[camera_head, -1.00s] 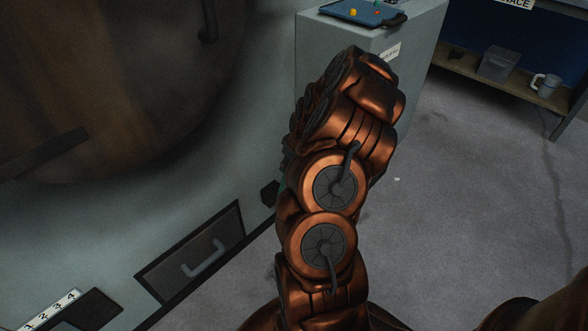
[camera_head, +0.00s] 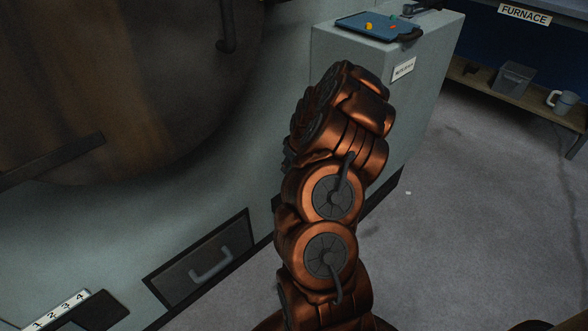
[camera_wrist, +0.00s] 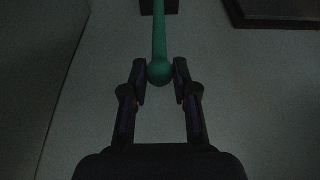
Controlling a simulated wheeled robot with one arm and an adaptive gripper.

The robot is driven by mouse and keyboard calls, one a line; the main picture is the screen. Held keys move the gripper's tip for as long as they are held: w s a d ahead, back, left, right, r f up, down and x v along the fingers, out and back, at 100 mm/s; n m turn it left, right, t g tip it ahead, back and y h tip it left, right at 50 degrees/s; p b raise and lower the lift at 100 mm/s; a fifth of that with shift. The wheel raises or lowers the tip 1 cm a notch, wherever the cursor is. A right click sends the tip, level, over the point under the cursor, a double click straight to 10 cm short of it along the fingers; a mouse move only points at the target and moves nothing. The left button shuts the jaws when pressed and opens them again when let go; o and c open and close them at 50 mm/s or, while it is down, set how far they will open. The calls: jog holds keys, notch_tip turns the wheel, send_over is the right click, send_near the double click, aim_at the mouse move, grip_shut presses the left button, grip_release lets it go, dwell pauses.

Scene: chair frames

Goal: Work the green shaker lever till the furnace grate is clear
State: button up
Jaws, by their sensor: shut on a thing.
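The green shaker lever (camera_wrist: 159,35) shows in the wrist view as a green rod with a round knob at its near end. It comes out of a dark slot at the top of that view. My gripper (camera_wrist: 160,80) has its two fingers on either side of the knob and is shut on it. In the head view my copper arm hides the lever and the gripper. The furnace (camera_head: 200,180) is the large pale body at the left, with a dark round door. The grate does not show in either view.
A drawer-like panel with a handle (camera_head: 210,263) sits low on the furnace front. A numbered strip (camera_head: 60,310) is at the lower left. A shelf at the right holds a mug (camera_head: 562,101). The floor at the right is clear.

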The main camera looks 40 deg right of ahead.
jog(key=shift+w, duration=0.1)
jog(key=s+f, duration=0.2)
jog(key=s, duration=0.7)
jog(key=shift+f+b, duration=0.15)
jog(key=shift+b, duration=0.15)
jog(key=shift+s+a, duration=0.1)
dwell(0.4)
jog(key=shift+s+f+b, duration=0.2)
jog(key=shift+s+f, duration=0.15)
jog(key=shift+s, duration=0.3)
jog(key=shift+s+f+b, duration=0.2)
jog(key=shift+s+f, duration=0.15)
jog(key=shift+s, duration=0.3)
jog(key=shift+s+f+b, duration=0.2)
jog(key=shift+s+f, duration=0.15)
jog(key=shift+s, duration=0.3)
jog(key=shift+w, duration=0.1)
jog(key=w+r+p, duration=0.2)
jog(key=w+r, duration=0.1)
jog(key=w, duration=0.5)
jog(key=shift+w+r, duration=0.4)
